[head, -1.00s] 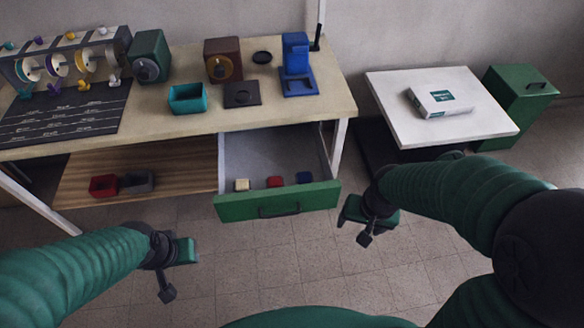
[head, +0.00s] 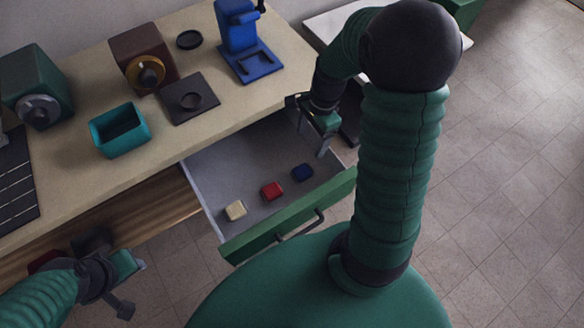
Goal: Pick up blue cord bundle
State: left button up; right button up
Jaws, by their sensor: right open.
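The blue cord bundle (head: 303,172) is a small dark blue piece lying in the open drawer (head: 228,160), at the right of a red bundle (head: 272,190) and a cream bundle (head: 235,210). My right gripper (head: 312,135) is open and empty, with its fingers pointing down above the drawer's right side. It is behind and slightly right of the blue bundle, apart from it. My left gripper (head: 130,287) is at the lower left, outside the drawer, its two fingers spread with nothing between them.
The drawer's green front (head: 290,217) with a dark handle stands out from the table (head: 225,100). On the table are a teal bin (head: 118,130), a blue stand (head: 243,45) and a black plate (head: 188,100). A white side table (head: 322,27) stands behind my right arm.

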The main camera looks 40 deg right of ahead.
jog(key=b, duration=0.2)
send_over(303, 171)
jog(key=d, duration=0.2)
jog(key=f, duration=0.9)
jog(key=shift+w+a, duration=0.15)
jog(key=shift+w, duration=0.25)
jog(key=shift+a+f, duration=0.2)
jog(key=shift+f, duration=0.15)
jog(key=f, duration=0.1)
jog(key=a+f+b, duration=0.1)
jog(key=f, duration=0.1)
jog(key=f+b, duration=0.1)
jog(key=shift+s+a+f, duration=0.25)
jog(key=shift+s+f, duration=0.1)
jog(key=shift+s, duration=0.05)
jog(key=shift+f, duration=0.2)
jog(key=shift+d, duration=0.15)
jog(key=shift+r, duration=0.15)
jog(key=c, duration=1.4)
